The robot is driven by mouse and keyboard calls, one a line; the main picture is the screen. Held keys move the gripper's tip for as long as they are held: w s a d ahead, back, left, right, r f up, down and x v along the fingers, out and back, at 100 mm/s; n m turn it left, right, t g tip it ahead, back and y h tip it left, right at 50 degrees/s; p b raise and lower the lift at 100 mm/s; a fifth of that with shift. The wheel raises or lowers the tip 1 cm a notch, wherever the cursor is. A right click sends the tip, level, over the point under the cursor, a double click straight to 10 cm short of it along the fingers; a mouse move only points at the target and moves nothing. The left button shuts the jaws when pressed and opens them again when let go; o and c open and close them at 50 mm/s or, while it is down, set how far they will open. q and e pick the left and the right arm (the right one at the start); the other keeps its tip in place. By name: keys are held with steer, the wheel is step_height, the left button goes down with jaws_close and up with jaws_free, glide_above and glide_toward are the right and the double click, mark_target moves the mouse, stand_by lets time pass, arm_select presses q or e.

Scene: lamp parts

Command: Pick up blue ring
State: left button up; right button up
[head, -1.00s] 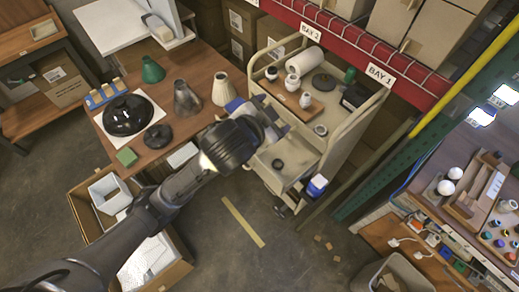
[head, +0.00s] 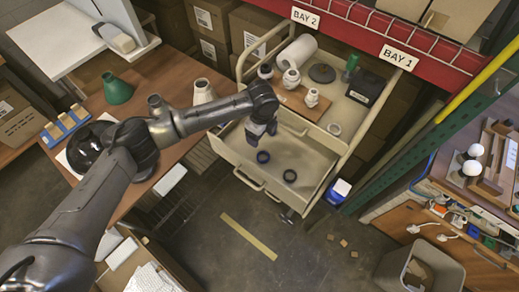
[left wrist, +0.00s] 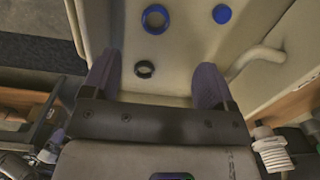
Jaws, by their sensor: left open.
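A blue ring (left wrist: 155,32) lies flat on the cream drawer floor at the top middle of the left wrist view. A black ring (left wrist: 145,77) lies closer to my left gripper, and a solid blue disc (left wrist: 222,14) lies to the right. In the head view two dark rings show in the open drawer (head: 235,150): a bluish one (head: 263,162) and another (head: 290,181); their exact colours are hard to tell. My left gripper (head: 262,132) is above the drawer, fingers apart (left wrist: 155,85), with nothing between them. My right gripper is out of view.
The drawer belongs to a cream cart whose top holds white jars on a wooden board (head: 302,101) and a black box (head: 366,88). A wooden table (head: 180,75) with lamp parts stands at left. A blue-and-white container (head: 339,190) is at the cart's right side.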

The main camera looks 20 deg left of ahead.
arm_select(q)
steer(key=m, duration=0.2)
steer(key=m+b, duration=0.1)
steer(key=m, duration=0.2)
glide_above(264, 159)
step_height(264, 159, down, 9)
steer(key=shift+s+a+f, duration=0.1)
steer(key=shift+s+f, duration=0.05)
step_height(264, 159, down, 3)
steer(key=shift+f+b, duration=0.1)
steer(key=shift+b, duration=0.35)
steer(key=shift+f, duration=0.7)
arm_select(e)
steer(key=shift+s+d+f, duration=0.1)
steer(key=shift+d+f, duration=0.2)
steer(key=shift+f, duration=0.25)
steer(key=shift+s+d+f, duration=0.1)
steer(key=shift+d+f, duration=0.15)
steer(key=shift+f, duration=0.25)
arm_select(q)
steer(key=shift+c, duration=0.4)
steer(key=c, duration=0.9)
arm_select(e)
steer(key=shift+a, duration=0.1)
